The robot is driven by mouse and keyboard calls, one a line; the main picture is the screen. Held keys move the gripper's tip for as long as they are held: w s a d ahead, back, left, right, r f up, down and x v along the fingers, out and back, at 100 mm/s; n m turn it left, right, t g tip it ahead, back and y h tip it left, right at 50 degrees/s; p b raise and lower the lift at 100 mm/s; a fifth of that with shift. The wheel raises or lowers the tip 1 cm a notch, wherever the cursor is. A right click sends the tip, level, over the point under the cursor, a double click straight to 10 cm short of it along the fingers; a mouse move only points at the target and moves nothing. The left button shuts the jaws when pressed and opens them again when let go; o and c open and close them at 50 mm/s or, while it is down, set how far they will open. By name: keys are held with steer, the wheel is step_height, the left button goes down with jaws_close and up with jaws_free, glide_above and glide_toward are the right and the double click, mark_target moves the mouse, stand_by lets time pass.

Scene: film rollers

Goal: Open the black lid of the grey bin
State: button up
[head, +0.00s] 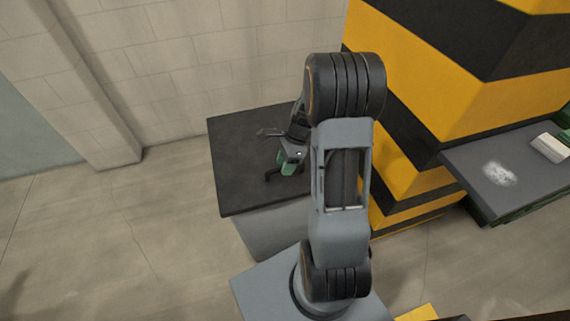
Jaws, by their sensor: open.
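The grey bin (268,230) stands on the floor against the wall, left of my arm. Its black lid (240,172) lies flat across the top and looks shut. My gripper (284,174) is over the right half of the lid, with its dark fingers apart. A small green part (288,163) shows between the fingers; I cannot tell whether it belongs to my gripper or to the lid. Whether the fingers touch the lid cannot be told. My arm hides the bin's right side and part of the lid's right edge.
A pillar (420,75) with yellow and black stripes stands close on the right, behind my arm. A dark-topped table (470,160) at the right bears a white block (550,148) and a pale patch. The floor (90,240) on the left is clear.

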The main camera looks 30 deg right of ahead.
steer(key=shift+c, duration=0.2)
jaws_close()
stand_by(0.3)
